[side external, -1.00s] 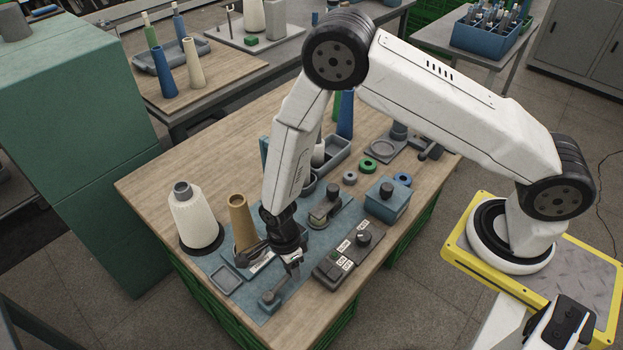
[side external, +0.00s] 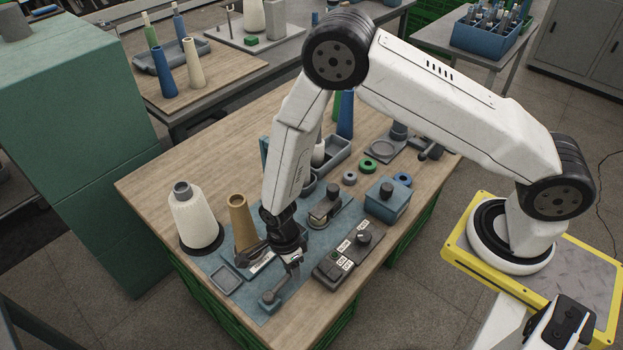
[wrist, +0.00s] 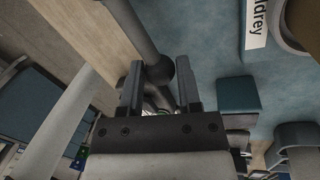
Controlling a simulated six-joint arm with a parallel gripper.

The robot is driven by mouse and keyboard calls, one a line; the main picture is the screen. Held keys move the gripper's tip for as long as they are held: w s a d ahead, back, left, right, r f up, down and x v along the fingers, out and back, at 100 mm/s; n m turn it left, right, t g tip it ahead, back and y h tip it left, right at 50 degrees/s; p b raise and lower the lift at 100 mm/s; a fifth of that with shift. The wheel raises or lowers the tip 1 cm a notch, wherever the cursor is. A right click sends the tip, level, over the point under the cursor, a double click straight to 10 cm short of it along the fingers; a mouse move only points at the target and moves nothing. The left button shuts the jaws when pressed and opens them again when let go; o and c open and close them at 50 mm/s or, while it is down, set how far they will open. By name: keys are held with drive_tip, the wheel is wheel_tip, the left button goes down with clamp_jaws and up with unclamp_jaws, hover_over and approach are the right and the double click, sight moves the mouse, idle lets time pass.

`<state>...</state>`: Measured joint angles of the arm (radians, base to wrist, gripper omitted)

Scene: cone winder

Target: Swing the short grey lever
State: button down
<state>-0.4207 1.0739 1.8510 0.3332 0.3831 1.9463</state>
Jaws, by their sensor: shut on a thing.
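In the wrist view my gripper (wrist: 160,88) is shut on the lever, with a dark rod and a round knob (wrist: 159,71) showing at the jaws. The jaws hide part of the grip. A white label (wrist: 256,22) shows beyond the jaws and is only partly readable.
A tan cone (side external: 241,222) and a large cream yarn cone (side external: 195,218) stand left of my gripper. A dark control box (side external: 342,262) with labels is close on the right. A shallow grey tray (side external: 226,279) lies left. Bare wood is free at the back left.

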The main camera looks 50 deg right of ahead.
idle(0.3)
drive_tip(key=shift+w+a+n, duration=0.1)
drive_tip(key=shift+w+n, duration=0.45)
drive_tip(key=shift+n, duration=0.25)
drive_tip(key=shift+c, duration=1.5)
unclamp_jaws()
drive_tip(key=shift+r, duration=0.1)
wheel_tip(320, 180, up, 8)
drive_tip(key=w, duration=0.1)
drive_tip(key=shift+w+f, duration=0.25)
